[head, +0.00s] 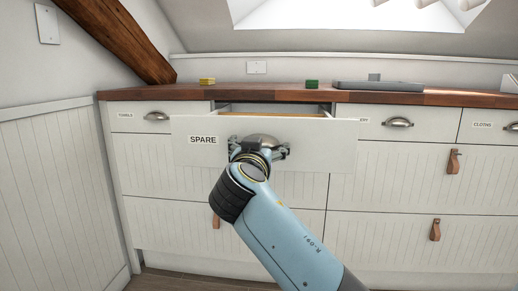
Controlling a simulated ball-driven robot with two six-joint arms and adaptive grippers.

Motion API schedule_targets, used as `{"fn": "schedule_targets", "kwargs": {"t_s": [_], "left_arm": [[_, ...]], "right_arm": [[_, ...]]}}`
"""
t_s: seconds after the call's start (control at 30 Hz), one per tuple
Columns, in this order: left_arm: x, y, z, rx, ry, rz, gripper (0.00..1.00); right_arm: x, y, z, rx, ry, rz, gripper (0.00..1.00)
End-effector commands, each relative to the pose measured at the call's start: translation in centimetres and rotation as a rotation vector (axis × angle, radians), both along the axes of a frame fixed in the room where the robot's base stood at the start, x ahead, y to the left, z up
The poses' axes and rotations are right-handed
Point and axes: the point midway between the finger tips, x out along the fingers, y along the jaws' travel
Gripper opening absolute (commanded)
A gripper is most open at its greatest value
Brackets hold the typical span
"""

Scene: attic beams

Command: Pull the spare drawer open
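The spare drawer (330,145) has a white front labelled "SPARE" and stands partly out of the cabinet, with a strip of its inside showing above the front. Its metal cup handle (262,138) is mid-front, partly hidden by my gripper. My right gripper (260,150), on the blue arm from the lower right, is at this handle with its finger linkages to either side. The fingertips are hidden, so I cannot tell whether they close on the handle. My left gripper is not in view.
A closed drawer (130,117) is on the left, and a closed drawer labelled "CLOTHS" (482,133) on the right. The wooden countertop (220,93) holds a yellow sponge (207,81), a green block (312,84) and a grey tray (380,86). A slanted beam (125,38) meets the counter's left end.

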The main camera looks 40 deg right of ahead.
Motion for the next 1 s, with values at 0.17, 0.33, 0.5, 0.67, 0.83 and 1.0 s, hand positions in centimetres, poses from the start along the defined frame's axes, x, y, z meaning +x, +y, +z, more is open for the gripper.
{"fn": "schedule_targets", "kwargs": {"t_s": [0.17, 0.33, 0.5, 0.67, 0.83, 1.0], "left_arm": [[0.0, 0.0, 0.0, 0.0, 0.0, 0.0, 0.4], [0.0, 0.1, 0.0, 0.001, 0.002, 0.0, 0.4], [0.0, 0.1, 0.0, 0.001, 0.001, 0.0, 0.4], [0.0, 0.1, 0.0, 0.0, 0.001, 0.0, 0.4], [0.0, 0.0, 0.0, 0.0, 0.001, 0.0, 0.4], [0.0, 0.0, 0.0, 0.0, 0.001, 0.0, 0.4]], "right_arm": [[0.0, 0.0, 0.0, -0.001, 0.002, 0.001, 0.94], [0.0, 0.0, 0.5, -0.002, 0.001, 0.001, 0.94], [0.0, 0.0, 3.4, -0.001, -0.005, 0.0, 0.94], [0.0, 0.0, 6.7, 0.0, -0.006, 0.0, 0.94], [0.0, 0.0, 9.2, -0.001, -0.002, -0.001, 0.94], [0.0, 0.0, 10.0, -0.001, 0.001, 0.001, 0.94]]}}
